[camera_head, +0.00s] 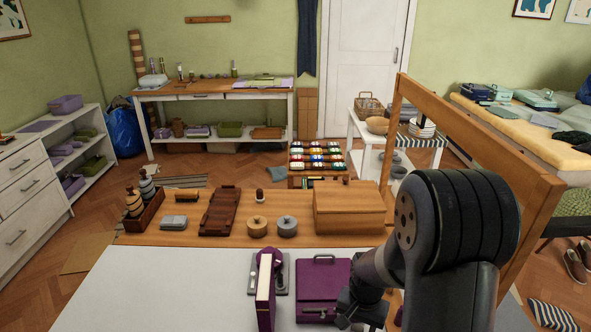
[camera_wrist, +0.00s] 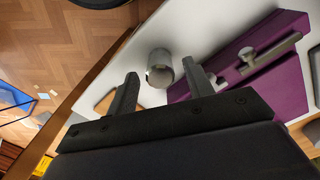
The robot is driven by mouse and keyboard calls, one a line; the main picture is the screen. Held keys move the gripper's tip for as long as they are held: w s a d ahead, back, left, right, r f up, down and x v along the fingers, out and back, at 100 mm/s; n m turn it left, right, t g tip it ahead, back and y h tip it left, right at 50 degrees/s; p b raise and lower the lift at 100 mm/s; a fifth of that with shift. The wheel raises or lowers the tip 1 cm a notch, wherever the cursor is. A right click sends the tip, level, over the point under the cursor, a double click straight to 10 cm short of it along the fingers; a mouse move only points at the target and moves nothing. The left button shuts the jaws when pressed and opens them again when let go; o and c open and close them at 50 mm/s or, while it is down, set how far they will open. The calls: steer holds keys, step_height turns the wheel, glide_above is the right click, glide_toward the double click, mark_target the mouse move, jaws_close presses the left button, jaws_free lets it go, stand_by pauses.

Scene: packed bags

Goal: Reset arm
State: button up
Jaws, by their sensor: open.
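My arm comes in from the lower right of the head view. My gripper (camera_head: 360,309) is low over the front right of the white tabletop (camera_head: 150,285), partly covered by my own arm. In the wrist view my gripper (camera_wrist: 160,73) is open with its two fingers spread. A grey cylinder (camera_wrist: 160,70) shows beyond and between the fingertips; no contact shows. A purple case (camera_head: 323,280) with a dark handle lies left of my gripper. A purple surface with a grey bar (camera_wrist: 275,60) shows right of the fingers in the wrist view.
An upright purple and cream item (camera_head: 265,290) stands left of the case, beside a grey plate (camera_head: 284,272). A wooden box (camera_head: 348,208), round-lidded pots (camera_head: 257,227) and a brown tray (camera_head: 220,211) stand behind. A wooden frame (camera_head: 480,130) rises at the right. The tabletop's left front is clear.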

steer(key=shift+f, duration=0.9)
steer(key=shift+r, duration=0.7)
